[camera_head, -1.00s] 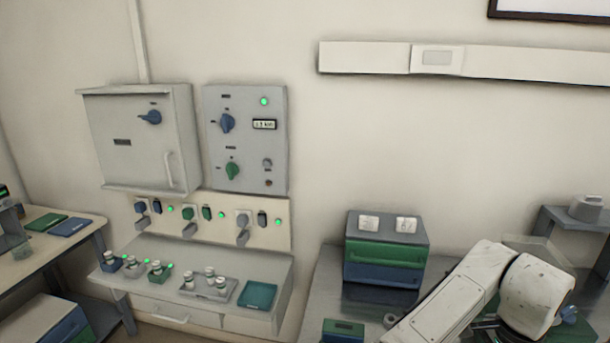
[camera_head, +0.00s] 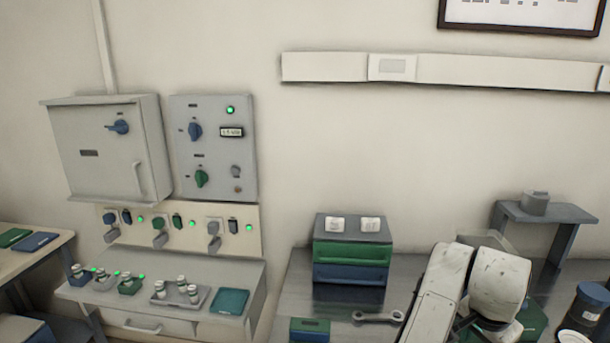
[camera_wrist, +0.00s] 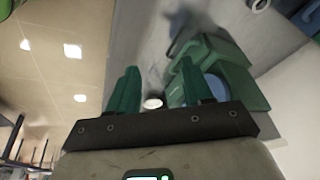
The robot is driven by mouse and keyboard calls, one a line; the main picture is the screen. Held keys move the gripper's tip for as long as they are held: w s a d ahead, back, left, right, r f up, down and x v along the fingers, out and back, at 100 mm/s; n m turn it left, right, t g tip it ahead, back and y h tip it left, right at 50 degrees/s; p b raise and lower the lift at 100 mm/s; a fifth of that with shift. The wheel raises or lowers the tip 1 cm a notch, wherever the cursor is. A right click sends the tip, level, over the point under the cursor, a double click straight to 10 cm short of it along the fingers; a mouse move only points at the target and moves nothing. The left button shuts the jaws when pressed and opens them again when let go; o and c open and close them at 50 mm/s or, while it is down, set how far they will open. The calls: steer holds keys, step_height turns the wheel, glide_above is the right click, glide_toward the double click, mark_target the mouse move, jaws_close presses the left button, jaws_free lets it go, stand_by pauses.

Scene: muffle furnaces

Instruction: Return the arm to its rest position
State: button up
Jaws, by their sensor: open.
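My white arm (camera_head: 470,285) is bent over the right part of the metal bench in the head view. Its gripper is hidden there. In the wrist view my gripper (camera_wrist: 158,90) has two green fingers standing apart, with nothing visibly held between them. A green object with a round blue-grey part (camera_wrist: 217,88) lies beyond the right finger; I cannot tell whether they touch.
A green and blue drawer box (camera_head: 350,262), a wrench (camera_head: 378,317) and a small green-blue box (camera_head: 310,330) are on the bench. A grey raised stand (camera_head: 545,215) is at the back right. A dark jar (camera_head: 590,300) stands far right. Wall cabinets (camera_head: 105,150) are left.

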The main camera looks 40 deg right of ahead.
steer(key=w+a+f+n+t+h, duration=0.2)
steer(key=w+a+f+n, duration=0.45)
steer(key=n, duration=0.55)
steer(key=s+a+f+n+y, duration=0.2)
steer(key=s+a+f+n, duration=0.1)
steer(key=a, duration=0.6)
steer(key=s+a+f+n+y, duration=0.3)
steer(key=a+f+n, duration=0.2)
steer(key=a, duration=0.5)
step_height(320, 180, down, 3)
steer(key=shift+a+r+g, duration=0.2)
steer(key=shift+g, duration=0.2)
steer(key=shift+s, duration=0.1)
